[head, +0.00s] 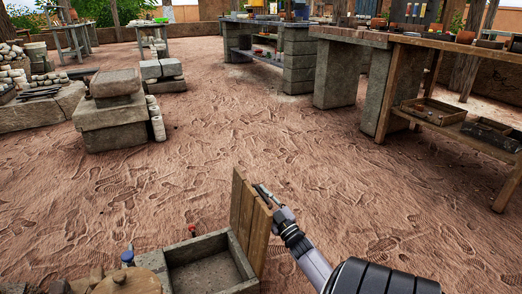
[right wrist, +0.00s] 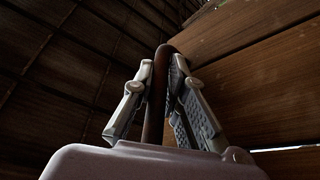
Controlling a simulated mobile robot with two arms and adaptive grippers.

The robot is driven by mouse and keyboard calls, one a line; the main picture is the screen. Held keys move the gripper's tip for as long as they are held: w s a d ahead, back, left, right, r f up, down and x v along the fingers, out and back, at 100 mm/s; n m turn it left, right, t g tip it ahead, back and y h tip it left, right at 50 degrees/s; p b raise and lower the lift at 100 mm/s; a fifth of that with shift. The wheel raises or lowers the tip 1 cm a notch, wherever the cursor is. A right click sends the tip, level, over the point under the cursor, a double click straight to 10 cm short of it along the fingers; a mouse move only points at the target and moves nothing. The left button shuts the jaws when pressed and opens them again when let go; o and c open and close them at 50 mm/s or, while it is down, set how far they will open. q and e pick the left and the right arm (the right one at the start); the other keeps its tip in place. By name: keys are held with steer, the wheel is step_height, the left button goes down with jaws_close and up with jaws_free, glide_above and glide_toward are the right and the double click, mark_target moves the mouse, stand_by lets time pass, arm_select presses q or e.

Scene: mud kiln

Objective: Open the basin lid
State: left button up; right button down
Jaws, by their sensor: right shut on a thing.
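The stone basin (head: 202,246) is at the bottom of the head view, with its inside open to view and looking empty. Its wooden plank lid (head: 249,222) stands upright along the basin's right side. My right gripper (head: 264,194) is at the lid's outer face near its top edge. In the right wrist view the gripper (right wrist: 160,82) is shut around a dark curved handle (right wrist: 153,105), with the lid's planks (right wrist: 250,75) beside it. My left gripper is not in view.
A blue-topped object (head: 127,258) and a round wooden piece (head: 128,283) are left of the basin. Stacked stone blocks (head: 110,115) stand at the left. A workbench (head: 400,45) is at the right. The sandy floor (head: 200,165) between is clear.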

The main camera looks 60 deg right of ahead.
steer(key=c, duration=1.9)
jaws_free()
steer(key=v, duration=1.2)
steer(key=shift+s, duration=0.1)
